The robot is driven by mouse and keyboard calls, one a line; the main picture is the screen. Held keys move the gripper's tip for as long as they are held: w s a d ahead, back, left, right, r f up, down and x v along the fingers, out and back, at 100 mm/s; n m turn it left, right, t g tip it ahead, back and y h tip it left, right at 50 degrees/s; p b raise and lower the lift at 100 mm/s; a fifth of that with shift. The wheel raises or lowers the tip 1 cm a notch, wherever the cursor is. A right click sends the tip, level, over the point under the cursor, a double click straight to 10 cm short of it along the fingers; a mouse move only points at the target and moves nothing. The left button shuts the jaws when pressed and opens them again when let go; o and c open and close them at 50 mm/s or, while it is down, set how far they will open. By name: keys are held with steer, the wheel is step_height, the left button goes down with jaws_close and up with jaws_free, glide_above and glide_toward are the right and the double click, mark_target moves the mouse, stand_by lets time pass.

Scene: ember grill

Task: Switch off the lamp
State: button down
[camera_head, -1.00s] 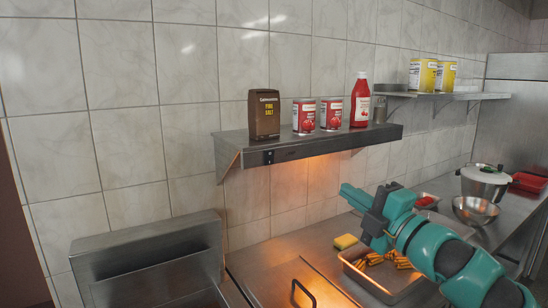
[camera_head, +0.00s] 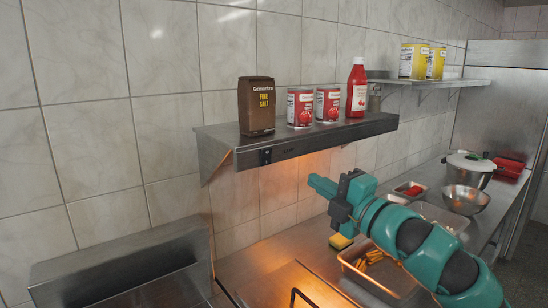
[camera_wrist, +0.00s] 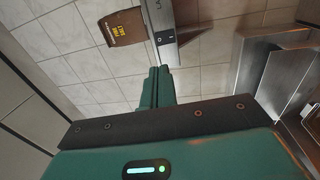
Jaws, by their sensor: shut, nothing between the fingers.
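The lamp is built into the underside of a steel wall shelf (camera_head: 330,136) and casts an orange glow on the tiles and counter below. A small black switch (camera_head: 265,156) sits at the left end of the shelf's front face. In the wrist view the switch (camera_wrist: 167,36) shows on the shelf front, just beyond my fingertips. My gripper (camera_head: 318,184) is shut and empty, in front of and below the shelf, to the right of the switch and apart from it. Its closed teal fingers also show in the wrist view (camera_wrist: 159,72).
On the shelf stand a brown salt box (camera_head: 256,106), two red cans (camera_head: 300,107) and a ketchup bottle (camera_head: 358,90). A pot (camera_head: 469,170) stands at right.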

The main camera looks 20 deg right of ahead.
steer(key=shift+w+p, duration=1.1)
steer(key=shift+p, duration=0.9)
steer(key=p, duration=1.1)
glide_toward(267, 153)
steer(key=x, duration=0.6)
steer(key=shift+w+a+r, duration=0.1)
steer(key=shift+w, duration=0.3)
steer(key=shift+b, duration=0.65)
steer(key=shift+w, duration=0.1)
steer(key=shift+a, duration=0.1)
